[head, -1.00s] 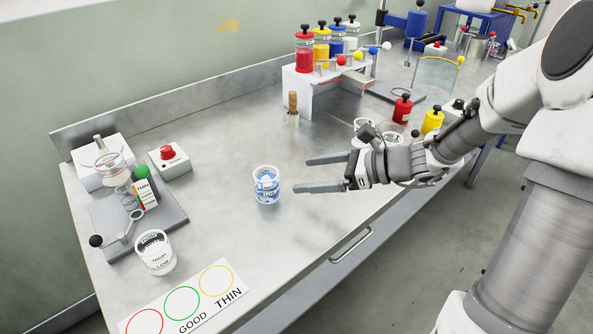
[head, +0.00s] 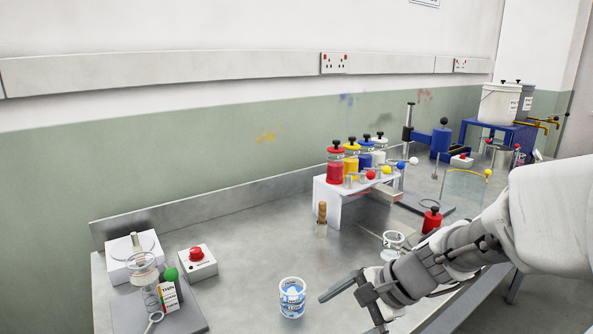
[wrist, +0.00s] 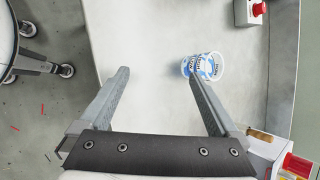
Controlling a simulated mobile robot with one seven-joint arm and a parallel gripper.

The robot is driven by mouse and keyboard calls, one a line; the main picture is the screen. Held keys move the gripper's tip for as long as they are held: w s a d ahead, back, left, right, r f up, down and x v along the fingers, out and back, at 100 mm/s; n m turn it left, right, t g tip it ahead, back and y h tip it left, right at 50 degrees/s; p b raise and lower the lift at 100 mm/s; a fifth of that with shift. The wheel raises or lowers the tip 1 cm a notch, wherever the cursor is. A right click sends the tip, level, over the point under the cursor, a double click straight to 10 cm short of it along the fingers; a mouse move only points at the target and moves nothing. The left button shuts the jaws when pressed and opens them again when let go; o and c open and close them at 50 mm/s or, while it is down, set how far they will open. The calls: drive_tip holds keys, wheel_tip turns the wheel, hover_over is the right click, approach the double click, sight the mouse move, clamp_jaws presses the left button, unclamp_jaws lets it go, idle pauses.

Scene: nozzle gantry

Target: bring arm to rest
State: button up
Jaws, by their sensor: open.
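My gripper (head: 352,308) is open and empty above the front part of the steel bench (head: 240,275). Its two fingers are spread wide apart in the wrist view (wrist: 158,85). A clear cup with blue and white contents (head: 292,299) stands upright on the bench, to the left of my gripper in the head view. In the wrist view the cup (wrist: 207,67) shows just beyond the right fingertip, which overlaps it in the picture; I cannot tell whether they touch. My forearm comes in from the right.
A rack of coloured bottles (head: 330,195) and a wooden-handled tool (head: 322,220) stand behind. A red-button box (head: 197,263) and a flow-cup stand (head: 165,320) are at left. A clear cup (head: 393,240) and red bottle (head: 431,221) are near my arm. Bench between is clear.

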drive_tip(key=s+d+r+n+t+h, duration=0.1)
drive_tip(key=s+d+r+n+h, duration=0.25)
drive_tip(key=s+n, duration=0.25)
drive_tip(key=s+d+r+n+t+h, duration=0.2)
drive_tip(key=s+r+n+h, duration=0.1)
drive_tip(key=s+r+n, duration=0.3)
wheel_tip(320, 180, up, 12)
drive_tip(key=p, duration=1.2)
drive_tip(key=shift+s+d+f+n+p, duration=0.15)
drive_tip(key=shift+s+d+n+p, duration=0.1)
drive_tip(key=shift+s+n+p, duration=0.15)
drive_tip(key=shift+s+h, duration=0.15)
drive_tip(key=shift+h, duration=0.1)
